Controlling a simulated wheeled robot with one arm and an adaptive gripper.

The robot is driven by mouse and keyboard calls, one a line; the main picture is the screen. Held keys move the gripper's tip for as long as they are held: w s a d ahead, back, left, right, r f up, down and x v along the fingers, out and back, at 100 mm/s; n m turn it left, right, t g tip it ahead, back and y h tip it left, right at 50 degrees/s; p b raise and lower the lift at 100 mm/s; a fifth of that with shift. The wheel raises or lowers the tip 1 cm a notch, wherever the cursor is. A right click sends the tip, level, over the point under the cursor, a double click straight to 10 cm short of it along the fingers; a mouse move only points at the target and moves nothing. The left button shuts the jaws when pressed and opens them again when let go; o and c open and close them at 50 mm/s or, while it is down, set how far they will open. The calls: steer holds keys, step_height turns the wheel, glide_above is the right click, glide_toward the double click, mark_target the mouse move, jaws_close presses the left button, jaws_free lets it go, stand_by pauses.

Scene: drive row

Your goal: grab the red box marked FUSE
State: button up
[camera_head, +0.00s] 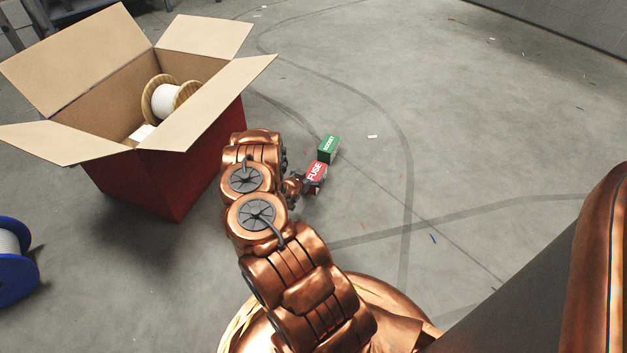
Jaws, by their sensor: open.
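A small red box marked FUSE (316,171) lies on the grey floor near the middle of the view, just right of my arm's end. My gripper (303,186) is at the near left side of the red box, very close to it. My arm partly hides the gripper, and I cannot tell whether its fingers touch the box. The jaws are open.
A green box (328,149) with white lettering sits just behind the red box. A large open red carton (190,165) holding a wooden spool (158,92) stands at left. A blue spool (14,278) is at the left edge. The floor to the right is mostly clear.

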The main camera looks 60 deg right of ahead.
mark_target(313, 174)
steer(key=shift+b+x, duration=1.7)
steer(key=shift+x, duration=0.9)
steer(key=c, duration=1.5)
